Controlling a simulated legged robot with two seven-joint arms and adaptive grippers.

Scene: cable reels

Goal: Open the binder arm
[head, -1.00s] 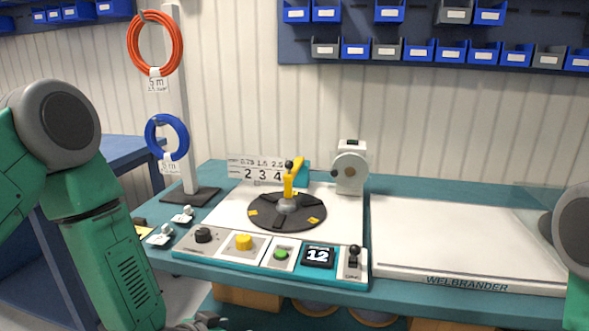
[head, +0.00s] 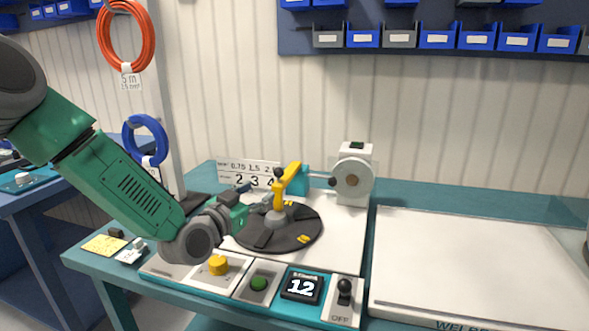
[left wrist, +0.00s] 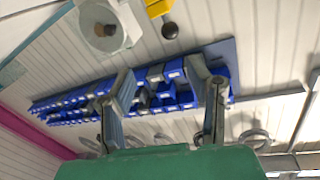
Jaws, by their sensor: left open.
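The yellow binder arm (head: 287,182) rises from the hub of a black round turntable (head: 304,231) and bends at its top. In the left wrist view, a yellow piece of it (left wrist: 158,8) with a black ball knob (left wrist: 170,30) shows at the top edge. My left gripper (head: 258,197) is open and empty, just left of the arm in the head view. Its two fingers stand wide apart in the left wrist view (left wrist: 164,85), with nothing between them. Whether a finger touches the arm cannot be told. My right gripper is out of view.
A control panel with a yellow knob (head: 218,265), a green button (head: 259,283), a display reading 12 (head: 302,287) and a black lever (head: 344,291) lines the front. A grey-white wheel unit (head: 353,177) stands behind right. A white board (head: 470,260) lies clear at right.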

